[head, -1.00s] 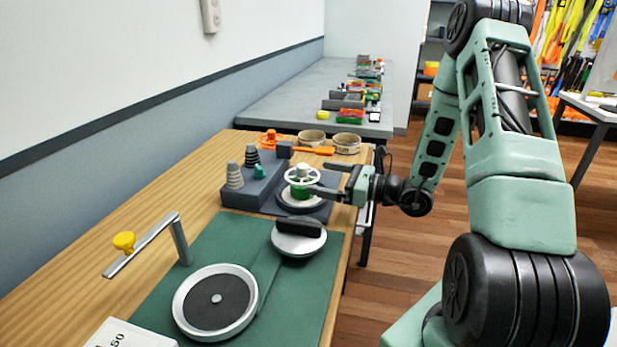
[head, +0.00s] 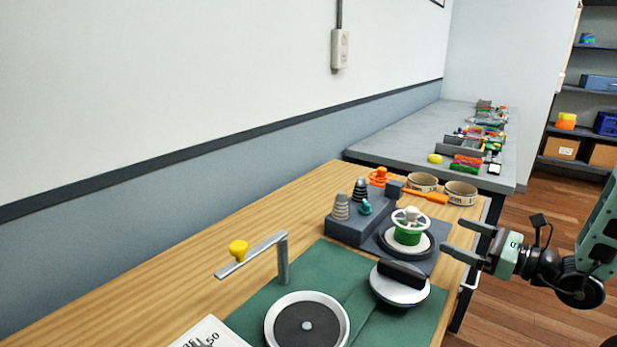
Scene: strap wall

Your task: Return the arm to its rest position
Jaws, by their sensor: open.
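My gripper (head: 462,240) is open and empty at the right edge of the wooden table (head: 150,275). Its two fingers point left toward a white spoked wheel on a green spool (head: 408,232), and a gap separates them from it. My forearm runs off the right side of the head view, so most of my arm is out of sight.
A green mat (head: 330,268) carries a round dish (head: 306,325) and a silver disc with a black handle (head: 400,284). A metal post with a yellow knob (head: 238,250) stands beside them. Tape rolls (head: 460,192) lie behind. Open floor (head: 515,325) is at the right.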

